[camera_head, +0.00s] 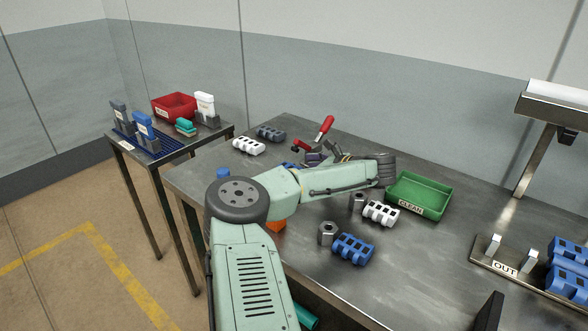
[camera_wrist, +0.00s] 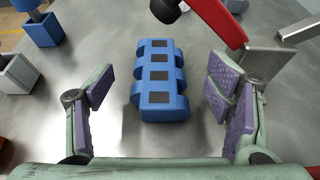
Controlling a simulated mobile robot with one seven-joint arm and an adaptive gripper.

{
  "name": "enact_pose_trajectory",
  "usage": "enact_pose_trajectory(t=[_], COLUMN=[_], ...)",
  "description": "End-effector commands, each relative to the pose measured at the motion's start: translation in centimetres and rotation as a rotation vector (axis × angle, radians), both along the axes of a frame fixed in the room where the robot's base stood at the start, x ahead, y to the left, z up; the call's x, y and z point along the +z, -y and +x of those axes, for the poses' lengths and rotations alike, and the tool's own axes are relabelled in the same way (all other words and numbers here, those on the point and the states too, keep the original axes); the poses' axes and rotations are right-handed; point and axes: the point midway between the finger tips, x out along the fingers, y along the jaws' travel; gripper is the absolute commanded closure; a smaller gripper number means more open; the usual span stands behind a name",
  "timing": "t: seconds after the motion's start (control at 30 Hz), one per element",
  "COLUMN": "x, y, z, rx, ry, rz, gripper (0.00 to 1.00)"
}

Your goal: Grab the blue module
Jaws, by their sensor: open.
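A blue module (camera_wrist: 160,102) with a row of dark square recesses lies on the steel table, upright in the wrist view and centred between my fingers. My gripper (camera_wrist: 162,82) is open, with a purple-padded finger on each side and a visible gap to the module on both sides. In the head view my gripper (camera_head: 314,157) is over the far middle of the table, partly hidden, and I cannot make out the module between its fingers. Another blue module (camera_head: 353,248) lies nearer the front edge, and more blue modules (camera_head: 568,284) sit at the right by the OUT plate.
A red-handled clamp (camera_head: 326,128) stands just beyond my gripper and shows at upper right in the wrist view (camera_wrist: 218,20). White modules (camera_head: 248,146) (camera_head: 381,213), a dark grey module (camera_head: 271,134), hex metal pieces (camera_head: 328,233) and a green CLEAN tray (camera_head: 418,211) are around it.

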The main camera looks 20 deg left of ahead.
Motion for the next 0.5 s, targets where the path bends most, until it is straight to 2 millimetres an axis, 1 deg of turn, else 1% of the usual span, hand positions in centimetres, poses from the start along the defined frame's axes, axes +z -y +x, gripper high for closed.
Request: enact_pose_trajectory(t=[0.03,0.2,0.47,0.5], x=[0.3,-0.8,-1.0,-1.0], y=[-0.9,-2.3,-2.5,-2.5], z=[0.1,0.7,0.8,0.8], rx=[0.003,0.0,0.0,0.0], ry=[-0.001,0.0,0.001,0.001], rz=[0.001,0.0,-0.001,-0.001], gripper=[0.27,0.27,0.27,0.29])
